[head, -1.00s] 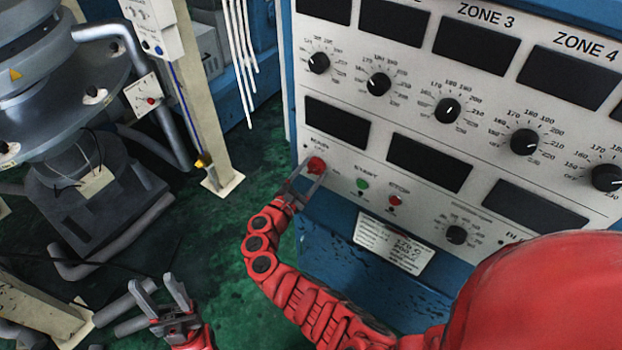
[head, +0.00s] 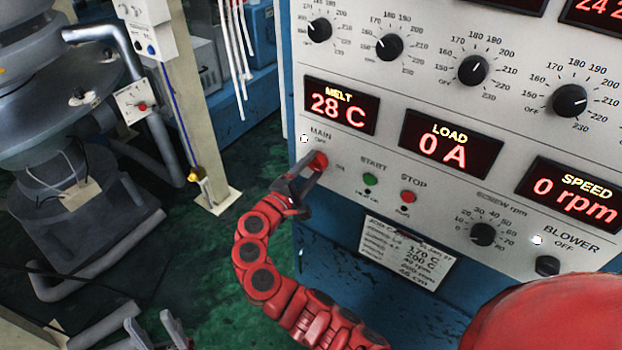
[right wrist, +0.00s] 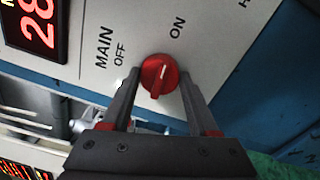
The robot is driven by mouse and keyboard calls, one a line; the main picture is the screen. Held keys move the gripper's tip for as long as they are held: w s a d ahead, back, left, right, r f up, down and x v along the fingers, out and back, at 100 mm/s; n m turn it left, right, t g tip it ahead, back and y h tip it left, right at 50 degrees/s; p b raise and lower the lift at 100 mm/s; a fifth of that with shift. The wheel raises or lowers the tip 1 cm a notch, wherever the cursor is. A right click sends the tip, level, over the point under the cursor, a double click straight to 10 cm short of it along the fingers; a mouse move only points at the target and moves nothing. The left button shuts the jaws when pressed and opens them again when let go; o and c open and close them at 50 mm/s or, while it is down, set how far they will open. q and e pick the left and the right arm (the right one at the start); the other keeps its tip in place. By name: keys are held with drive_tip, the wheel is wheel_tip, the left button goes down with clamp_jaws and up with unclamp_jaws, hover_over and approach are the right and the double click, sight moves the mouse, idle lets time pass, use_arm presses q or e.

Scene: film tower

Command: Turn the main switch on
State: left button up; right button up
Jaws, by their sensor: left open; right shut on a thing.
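The main switch is a red rotary knob (right wrist: 160,73) on the pale control panel, under the word MAIN. In the right wrist view its white mark points roughly towards the ON label (right wrist: 177,27), away from the OFF label (right wrist: 120,53). My right gripper (right wrist: 160,88) is shut on the knob, one finger on each side. In the head view the knob (head: 318,160) shows at the tips of my right gripper (head: 307,176). My left gripper (head: 155,328) is open and empty at the bottom left, far from the panel, partly cut off by the frame edge.
The MELT display (head: 341,106) is lit at 28 C, and the LOAD display (head: 450,143) at 0 A. A white lamp (head: 304,139) glows beside MAIN. The green START button (head: 370,179) and red STOP button (head: 408,196) are close right of the switch. Green floor lies left.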

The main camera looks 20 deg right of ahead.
drive_tip(key=shift+m+b, duration=0.5)
drive_tip(key=shift+b, duration=0.05)
drive_tip(key=o, duration=1.4)
